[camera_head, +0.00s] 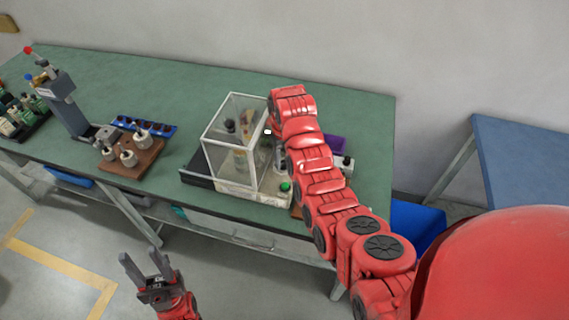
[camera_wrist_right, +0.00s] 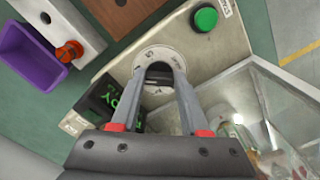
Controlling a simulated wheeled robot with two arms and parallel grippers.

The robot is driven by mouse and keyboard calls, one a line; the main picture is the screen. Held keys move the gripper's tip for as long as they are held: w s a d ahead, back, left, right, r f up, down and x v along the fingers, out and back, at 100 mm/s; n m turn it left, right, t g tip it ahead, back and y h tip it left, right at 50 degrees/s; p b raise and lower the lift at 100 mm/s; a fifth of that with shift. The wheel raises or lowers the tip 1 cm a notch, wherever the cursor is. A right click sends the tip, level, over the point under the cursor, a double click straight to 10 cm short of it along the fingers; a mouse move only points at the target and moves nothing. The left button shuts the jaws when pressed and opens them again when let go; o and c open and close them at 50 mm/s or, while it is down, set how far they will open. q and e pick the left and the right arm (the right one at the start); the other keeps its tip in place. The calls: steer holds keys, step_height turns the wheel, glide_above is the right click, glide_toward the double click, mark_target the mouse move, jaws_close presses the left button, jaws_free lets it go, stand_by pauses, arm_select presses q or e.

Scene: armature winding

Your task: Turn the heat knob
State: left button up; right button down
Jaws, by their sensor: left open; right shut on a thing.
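The heat knob (camera_wrist_right: 158,74) is a dark knob on a pale round dial with markings, on the beige panel of a machine (camera_wrist_right: 218,58). In the right wrist view my right gripper (camera_wrist_right: 160,75) has its two grey fingers closed around the knob. In the head view my right arm reaches over the machine and hides the knob and that gripper. A green button (camera_wrist_right: 204,19) sits on the same panel; it also shows in the head view (camera_head: 285,187). My left gripper (camera_head: 146,267) is open and empty, in front of the table and below its edge.
A clear-walled box (camera_head: 226,142) stands on the machine, close to my right gripper. A dark display with green digits (camera_wrist_right: 108,105) is beside the dial. A purple bin (camera_wrist_right: 31,54) is nearby. A wooden block with metal parts (camera_head: 132,160) is at left on the green table (camera_head: 200,82).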

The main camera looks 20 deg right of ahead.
steer(key=shift+m, duration=0.8)
steer(key=shift+c, duration=2)
jaws_free()
step_height(320, 180, up, 10)
steer(key=p, duration=0.8)
step_height(320, 180, up, 7)
steer(key=p, duration=0.2)
glide_above(284, 162)
steer(key=shift+r, duration=0.2)
